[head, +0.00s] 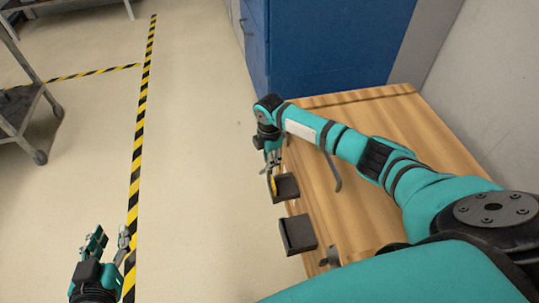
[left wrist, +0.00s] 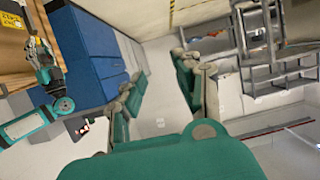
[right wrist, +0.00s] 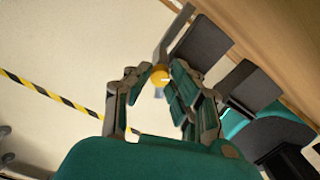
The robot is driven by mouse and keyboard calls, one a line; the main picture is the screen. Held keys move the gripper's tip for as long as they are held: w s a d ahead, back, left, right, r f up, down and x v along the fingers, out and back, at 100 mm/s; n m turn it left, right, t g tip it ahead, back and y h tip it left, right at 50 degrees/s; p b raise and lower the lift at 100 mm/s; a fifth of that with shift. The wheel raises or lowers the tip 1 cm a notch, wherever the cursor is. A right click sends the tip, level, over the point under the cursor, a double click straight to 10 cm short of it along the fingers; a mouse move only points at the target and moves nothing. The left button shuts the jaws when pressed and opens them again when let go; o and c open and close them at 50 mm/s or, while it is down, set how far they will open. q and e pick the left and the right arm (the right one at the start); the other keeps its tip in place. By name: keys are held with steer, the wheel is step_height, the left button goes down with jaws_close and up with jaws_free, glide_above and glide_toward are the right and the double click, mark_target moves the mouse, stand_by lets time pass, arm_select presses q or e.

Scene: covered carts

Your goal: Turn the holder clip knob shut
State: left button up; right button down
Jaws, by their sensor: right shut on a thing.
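The yellow knob (right wrist: 160,76) sits between the fingertips of my right gripper (right wrist: 163,71) in the right wrist view. The gripper is shut on it. In the head view, the same gripper (head: 271,158) hangs over the edge of the wooden top, and a small yellow part (head: 272,184) shows below its fingers. A grey bar (right wrist: 172,34) rises behind the knob, beside a dark holder (right wrist: 201,44). The holder also shows in the head view (head: 288,187). The clip's angle is hard to tell. My left gripper (head: 110,236) is open and empty above the floor.
A second dark holder (head: 298,234) is fixed along the same edge of the wooden top (head: 345,210). A blue cabinet (head: 330,45) stands behind it. A grey cart (head: 22,100) is at far left. Floor with striped tape (head: 140,150) is clear between.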

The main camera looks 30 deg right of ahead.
steer(key=shift+r+n+p, duration=0.1)
steer(key=shift+n+p, duration=0.6)
steer(key=shift+n, duration=0.5)
steer(key=n+p, duration=0.1)
steer(key=n, duration=0.2)
steer(key=shift+n, duration=1.1)
arm_select(q)
steer(key=s+a+f+g+y, duration=0.2)
steer(key=s+a+f+g, duration=0.2)
steer(key=s+f+g, duration=0.4)
steer(key=shift+s+a+f+n, duration=0.15)
steer(key=shift+s+f+n, duration=0.2)
steer(key=shift+s, duration=1.45)
arm_select(e)
steer(key=shift+n, duration=1.2)
steer(key=c, duration=1.2)
jaws_free()
